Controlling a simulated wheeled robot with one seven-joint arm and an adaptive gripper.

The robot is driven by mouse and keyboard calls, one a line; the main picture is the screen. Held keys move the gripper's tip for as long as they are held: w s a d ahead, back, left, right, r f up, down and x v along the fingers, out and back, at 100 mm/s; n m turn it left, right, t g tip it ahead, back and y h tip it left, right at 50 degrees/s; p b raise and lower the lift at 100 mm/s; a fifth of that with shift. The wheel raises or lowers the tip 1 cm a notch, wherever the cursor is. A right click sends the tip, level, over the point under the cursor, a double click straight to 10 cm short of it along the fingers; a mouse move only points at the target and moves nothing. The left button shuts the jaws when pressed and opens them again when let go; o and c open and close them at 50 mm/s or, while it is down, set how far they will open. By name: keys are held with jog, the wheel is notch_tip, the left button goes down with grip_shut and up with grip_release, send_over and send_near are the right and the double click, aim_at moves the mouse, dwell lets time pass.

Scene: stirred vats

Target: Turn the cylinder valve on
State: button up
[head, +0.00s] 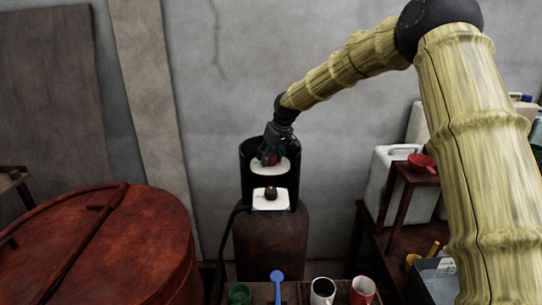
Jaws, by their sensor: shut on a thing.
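The gas cylinder (270,245) stands upright against the wall, rusty brown, with a dark collar (249,170) around its top. Inside the collar, a dark red valve handle shows in part (272,160) above a pale plate. A small brown knob (270,193) sits on a white plate at the collar's front. My gripper (270,157) reaches down from above into the collar and is shut on the red valve handle. Its fingers hide much of the handle, so which way it is turned cannot be told.
A large rusty vat lid (100,250) fills the lower left. A dark hose (226,235) runs down the cylinder's left side. A bench in front holds a blue ladle (277,278), a green cup (239,293) and two mugs.

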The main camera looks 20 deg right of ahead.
dwell(0.3)
jog(key=o, duration=1)
jog(key=shift+s, duration=0.1)
jog(key=v, duration=1.2)
